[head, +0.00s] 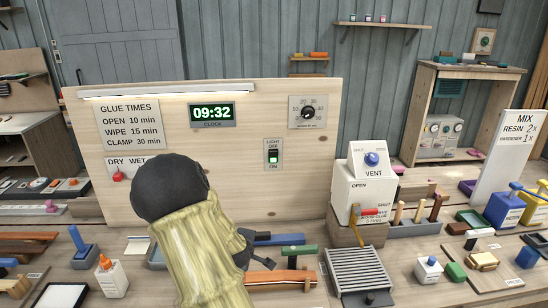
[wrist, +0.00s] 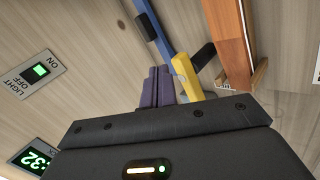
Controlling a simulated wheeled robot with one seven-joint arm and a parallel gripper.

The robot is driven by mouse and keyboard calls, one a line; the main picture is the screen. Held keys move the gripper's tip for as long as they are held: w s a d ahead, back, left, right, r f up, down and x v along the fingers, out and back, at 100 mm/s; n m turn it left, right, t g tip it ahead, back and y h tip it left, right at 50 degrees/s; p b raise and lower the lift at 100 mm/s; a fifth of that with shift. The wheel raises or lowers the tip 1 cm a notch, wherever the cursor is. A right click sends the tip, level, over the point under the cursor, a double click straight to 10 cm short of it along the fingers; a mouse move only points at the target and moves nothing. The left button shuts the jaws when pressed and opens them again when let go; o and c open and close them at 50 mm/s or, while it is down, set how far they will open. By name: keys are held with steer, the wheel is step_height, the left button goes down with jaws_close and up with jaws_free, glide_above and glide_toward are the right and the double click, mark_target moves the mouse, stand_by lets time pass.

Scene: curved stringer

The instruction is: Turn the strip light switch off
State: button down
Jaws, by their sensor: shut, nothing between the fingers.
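The light switch (head: 273,152) is a small plate on the upright wooden board, marked OFF above and ON below. Its green-lit part is at the lower, ON end. It also shows at the left of the wrist view (wrist: 40,71), turned on its side. The strip light (head: 160,90) along the board's top edge glows. My gripper (head: 243,248) is low in front of the board, below and left of the switch, partly hidden by my arm. In the wrist view its fingers (wrist: 163,82) are together and empty, apart from the switch.
A clock (head: 212,114) and a dial (head: 307,112) are on the same board. A blue bar (head: 278,239) and an orange wooden strip (head: 280,277) lie near my gripper. A white vent box (head: 360,190) stands right of the board. The board around the switch is clear.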

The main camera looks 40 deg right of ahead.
mark_target(273, 155)
steer(key=d+r+n+t+h+p, duration=0.1)
steer(key=d+r+n+h, duration=0.25)
steer(key=d, duration=0.35)
steer(key=d+r+n+t+h+p, duration=0.1)
steer(key=d+r+n+t+h, duration=0.15)
steer(key=d+n, duration=0.35)
steer(key=w+d+r+n+t, duration=0.4)
steer(key=r+n, duration=0.3)
steer(key=n, duration=0.5)
steer(key=shift+t+y+p, duration=0.3)
steer(key=shift+t+p, duration=0.15)
steer(key=shift+t, duration=0.1)
steer(key=shift+r, duration=0.1)
steer(key=shift+w, duration=0.1)
steer(key=p+x, duration=0.6)
steer(key=x, duration=0.6)
steer(key=shift+w+d+r, duration=0.2)
steer(key=shift+w+d, duration=0.05)
steer(key=shift+w+d+f+p, duration=0.1)
steer(key=shift+w+d+p, duration=0.25)
steer(key=shift+w, duration=0.05)
